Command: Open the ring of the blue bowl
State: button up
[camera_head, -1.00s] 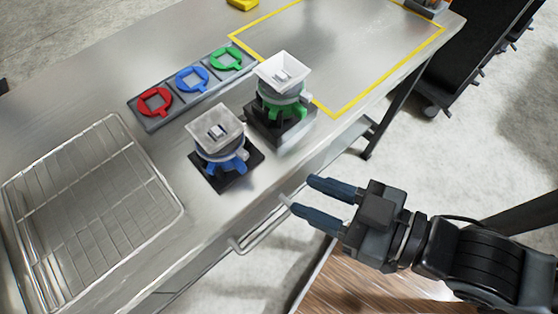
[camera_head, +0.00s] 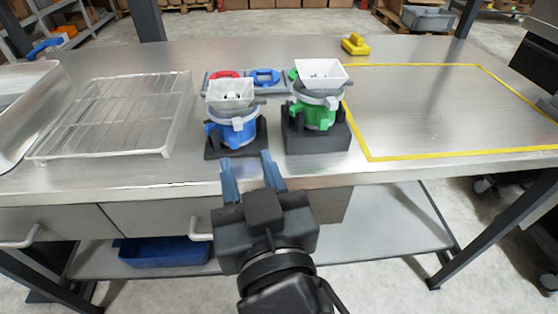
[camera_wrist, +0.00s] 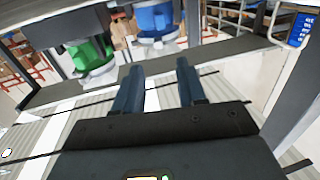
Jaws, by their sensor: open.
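The blue bowl (camera_head: 232,130) stands upright on a dark base near the table's front edge, left of the green bowl (camera_head: 314,115). A pale ring (camera_head: 231,113) goes around its upper part, under a white square hopper (camera_head: 230,93). My gripper (camera_head: 248,166) is open and empty in front of the table edge, just below and in front of the blue bowl, apart from it. In the wrist view the blue bowl (camera_wrist: 155,20) is beyond the fingertips at the top, and the green bowl (camera_wrist: 92,55) is to its left. I cannot tell whether the ring is open or shut.
A wire rack (camera_head: 115,118) lies at left on the steel table. A tray with red and blue ring pieces (camera_head: 265,77) sits behind the bowls. A yellow outline (camera_head: 420,155) marks free space at right. Drawer handles (camera_head: 198,230) stick out below the table front.

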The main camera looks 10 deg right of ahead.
aim_at(238, 125)
jog(key=shift+w+a+r+p, duration=0.1)
jog(key=shift+w+a+p, duration=0.05)
jog(key=shift+w, duration=1.15)
jog(key=shift+w+a+p, duration=0.15)
jog(key=shift+w+p, duration=0.05)
jog(key=shift+w, duration=1.05)
jog(key=shift+w+a+r+p, duration=0.1)
jog(key=shift+w+a+p, duration=0.05)
jog(key=shift+w, duration=1.15)
jog(key=shift+c, duration=0.4)
grip_shut()
